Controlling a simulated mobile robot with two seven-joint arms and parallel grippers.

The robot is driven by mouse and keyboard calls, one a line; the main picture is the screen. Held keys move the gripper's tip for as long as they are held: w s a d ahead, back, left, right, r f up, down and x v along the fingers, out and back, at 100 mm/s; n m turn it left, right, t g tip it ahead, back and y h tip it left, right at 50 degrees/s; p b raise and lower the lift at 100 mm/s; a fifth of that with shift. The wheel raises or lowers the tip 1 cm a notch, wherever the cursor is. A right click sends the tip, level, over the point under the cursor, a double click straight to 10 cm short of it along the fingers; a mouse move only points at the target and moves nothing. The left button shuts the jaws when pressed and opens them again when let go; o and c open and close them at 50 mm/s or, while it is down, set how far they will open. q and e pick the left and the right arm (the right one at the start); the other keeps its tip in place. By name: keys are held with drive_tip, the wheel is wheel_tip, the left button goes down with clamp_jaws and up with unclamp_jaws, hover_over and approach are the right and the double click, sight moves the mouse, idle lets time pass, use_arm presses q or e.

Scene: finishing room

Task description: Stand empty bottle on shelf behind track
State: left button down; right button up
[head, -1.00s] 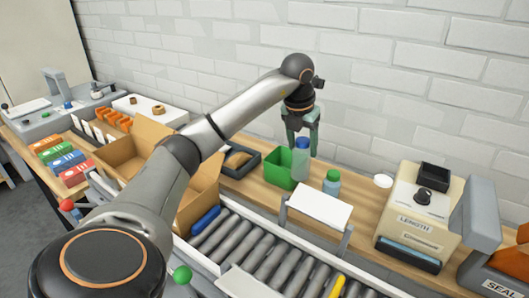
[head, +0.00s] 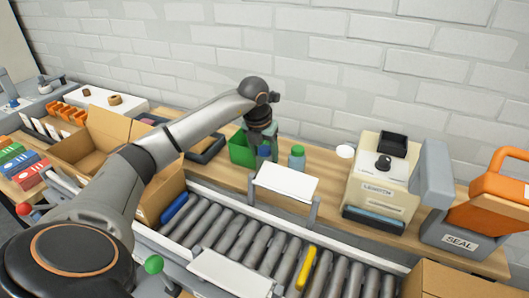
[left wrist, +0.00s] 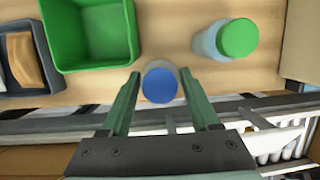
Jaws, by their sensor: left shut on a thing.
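My left gripper (head: 262,148) is shut on a bottle with a blue cap (left wrist: 160,84), upright over the wooden shelf (head: 329,172) behind the roller track (head: 237,235). The gripper and the white plate partly hide this bottle (head: 264,153) in the head view. I cannot tell whether its base touches the shelf. In the left wrist view the blue cap lies between the two green fingers (left wrist: 162,98). A clear bottle with a green cap (head: 297,158) stands just to its right, apart from it. My right gripper is not in view.
A green bin (head: 241,148) stands just left of the held bottle, with a dark tray (head: 205,149) beyond. A white plate on posts (head: 286,180) stands in front. A LENGTH machine (head: 381,184) is to the right.

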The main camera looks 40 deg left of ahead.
use_arm(q)
drive_tip(key=shift+f, duration=0.2)
drive_tip(key=shift+c, duration=0.6)
unclamp_jaws()
drive_tip(key=shift+r, duration=0.1)
drive_tip(key=v, duration=1.2)
drive_tip(key=shift+r, duration=0.2)
